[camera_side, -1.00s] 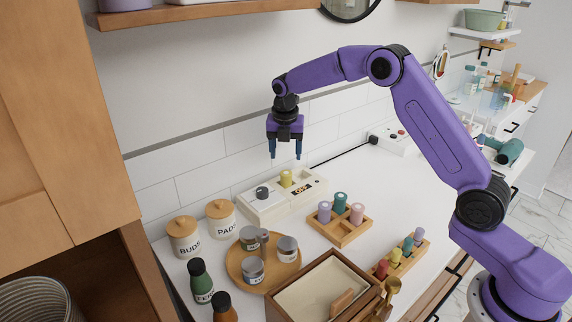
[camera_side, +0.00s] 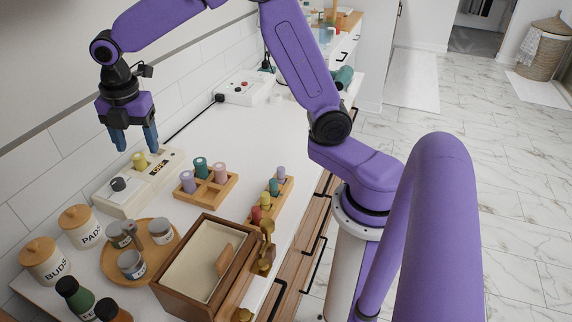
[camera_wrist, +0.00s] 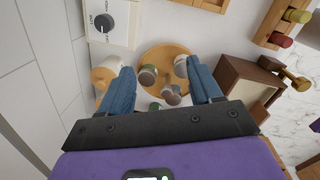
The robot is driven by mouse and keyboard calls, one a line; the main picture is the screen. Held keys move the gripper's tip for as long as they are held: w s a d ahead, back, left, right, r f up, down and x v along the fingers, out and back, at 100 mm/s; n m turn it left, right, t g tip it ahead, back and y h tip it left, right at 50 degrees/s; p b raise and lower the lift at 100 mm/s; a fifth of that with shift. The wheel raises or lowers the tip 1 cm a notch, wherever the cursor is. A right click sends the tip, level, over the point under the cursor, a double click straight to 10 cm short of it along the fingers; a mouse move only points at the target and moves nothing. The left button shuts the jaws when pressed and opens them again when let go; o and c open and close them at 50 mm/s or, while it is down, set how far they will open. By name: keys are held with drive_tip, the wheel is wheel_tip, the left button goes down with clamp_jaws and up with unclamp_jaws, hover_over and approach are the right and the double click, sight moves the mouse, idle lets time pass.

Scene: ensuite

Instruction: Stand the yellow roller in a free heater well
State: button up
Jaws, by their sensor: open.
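A yellow roller (camera_side: 139,160) stands upright in the white heater (camera_side: 130,192), between a dark knob (camera_side: 118,184) and a small panel. A second yellow roller (camera_side: 265,198) stands in the narrow wooden rack (camera_side: 247,222), with red, teal and lilac ones; the rack's yellow roller also shows in the wrist view (camera_wrist: 297,15). My gripper (camera_side: 137,148) is open and empty, pointing down; in the side view it appears above the heater. In the wrist view my gripper (camera_wrist: 160,66) has jars behind its fingers, and the heater (camera_wrist: 112,28) is at upper left. The heater's wells are unclear.
A square wooden block (camera_side: 207,190) holds several rollers right of the heater. A round tray (camera_side: 112,262) with jars, lidded canisters (camera_side: 78,222), bottles and an open wooden box (camera_side: 168,290) stand nearer the front.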

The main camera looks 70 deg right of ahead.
drive_tip(key=s+d+m, duration=0.1)
drive_tip(key=s+m, duration=0.2)
drive_tip(key=s, duration=0.7)
drive_tip(key=s+d+f+m, duration=0.1)
drive_tip(key=s+d+m, duration=0.1)
drive_tip(key=s, duration=0.9)
drive_tip(key=s+d+f+m+g, duration=0.1)
drive_tip(key=s+m, duration=0.3)
drive_tip(key=s, duration=0.6)
drive_tip(key=shift+s+d+m+y, duration=0.35)
drive_tip(key=shift+d+m+y, duration=0.05)
drive_tip(key=shift+d, duration=0.3)
